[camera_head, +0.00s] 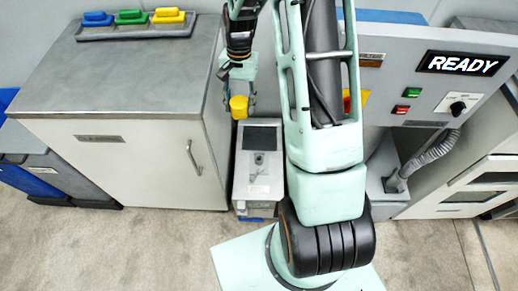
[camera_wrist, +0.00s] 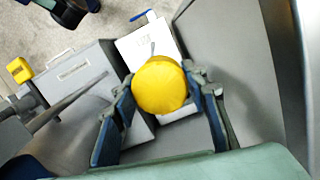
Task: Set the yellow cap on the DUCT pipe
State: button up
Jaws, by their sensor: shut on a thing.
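The yellow cap (camera_head: 239,107) is held at the end of my gripper (camera_head: 240,88), above a small grey unit with a dark screen (camera_head: 262,138). In the wrist view the round yellow cap (camera_wrist: 160,85) sits between the two dark fingers of my gripper (camera_wrist: 167,90), which are shut on it. The cap covers part of the white and grey surface below it. I cannot make out a pipe marked DUCT in either view; my arm hides part of the machine in the middle of the head view.
A grey cabinet (camera_head: 110,140) stands at the left with a tray of blue, green and yellow pieces (camera_head: 135,31) on top. At the right is a panel reading READY (camera_head: 462,65), with a ribbed hose (camera_head: 436,152) below it. Open floor (camera_head: 130,250) lies in front.

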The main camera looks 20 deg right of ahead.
jog(key=w+d+f+m+b, duration=0.2)
jog(key=d+f+m+b, duration=0.3)
jog(key=f, duration=0.6)
jog(key=w+d+f+m+t+b, duration=0.15)
jog(key=f+m+b, duration=0.25)
jog(key=f+b, duration=0.6)
jog(key=w+d+f+m+b, duration=0.2)
jog(key=f+m+b, duration=0.2)
jog(key=f, duration=0.9)
jog(key=b, duration=0.6)
send_over(259, 158)
jog(key=shift+y, duration=0.4)
jog(key=shift+f, duration=3.9)
jog(key=shift+f, duration=0.3)
jog(key=shift+f+b, duration=0.4)
jog(key=shift+f, duration=0.2)
jog(key=shift+f, duration=0.15)
jog(key=shift+f+b, duration=0.4)
jog(key=shift+f+b, duration=0.45)
jog(key=shift+f, duration=0.6)
jog(key=o, duration=1.2)
